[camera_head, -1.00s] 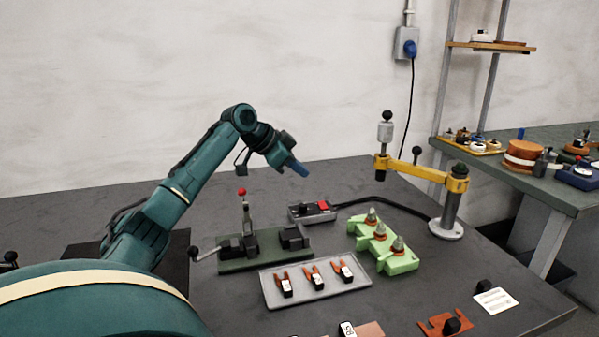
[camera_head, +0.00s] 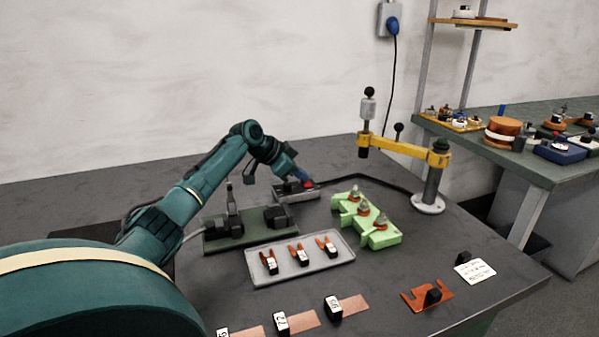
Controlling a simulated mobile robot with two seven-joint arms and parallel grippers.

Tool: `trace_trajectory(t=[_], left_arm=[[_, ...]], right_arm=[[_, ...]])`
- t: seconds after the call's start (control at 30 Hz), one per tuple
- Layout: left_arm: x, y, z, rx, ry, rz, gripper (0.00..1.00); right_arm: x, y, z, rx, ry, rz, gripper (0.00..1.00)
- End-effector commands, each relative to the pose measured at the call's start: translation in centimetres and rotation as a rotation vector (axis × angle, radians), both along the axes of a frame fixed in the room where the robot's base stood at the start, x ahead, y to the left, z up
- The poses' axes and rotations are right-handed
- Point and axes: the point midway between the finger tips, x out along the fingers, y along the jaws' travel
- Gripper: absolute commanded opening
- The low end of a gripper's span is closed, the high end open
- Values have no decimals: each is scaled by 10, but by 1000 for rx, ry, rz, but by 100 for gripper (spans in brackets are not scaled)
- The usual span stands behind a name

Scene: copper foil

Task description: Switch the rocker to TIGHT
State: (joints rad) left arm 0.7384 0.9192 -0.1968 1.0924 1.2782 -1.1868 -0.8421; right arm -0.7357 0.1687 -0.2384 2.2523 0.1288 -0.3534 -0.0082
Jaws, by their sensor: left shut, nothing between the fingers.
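The rocker sits on a small grey box (camera_head: 283,195) at the back middle of the table, with a red part (camera_head: 308,184) at its right end and a cable running off to the right. Its lettering is too small to read. The fingers partly cover the top of the box. My right gripper is out of view.
A dark green lever fixture (camera_head: 250,240) stands in front of the box. Nearby are a grey tray (camera_head: 300,275) with copper clips, a green block (camera_head: 380,238) with cones, and a yellow-armed post (camera_head: 432,190). Copper strips and tags (camera_head: 300,320) lie at the front.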

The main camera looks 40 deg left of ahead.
Motion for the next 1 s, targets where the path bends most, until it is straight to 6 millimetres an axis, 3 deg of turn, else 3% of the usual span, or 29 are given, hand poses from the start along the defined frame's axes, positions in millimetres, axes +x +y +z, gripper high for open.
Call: trace_trajectory(t=[0.27,0.3,0.57,1.0], left_arm=[[0,-1,-3,-101,52,3,0],[0,0,-7,-90,49,1,0],[-1,-1,-9,-85,52,0,0],[-9,-16,-10,-87,59,-4,0]], right_arm=[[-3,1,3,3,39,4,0],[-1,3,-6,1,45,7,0],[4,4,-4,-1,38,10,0],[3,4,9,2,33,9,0]])
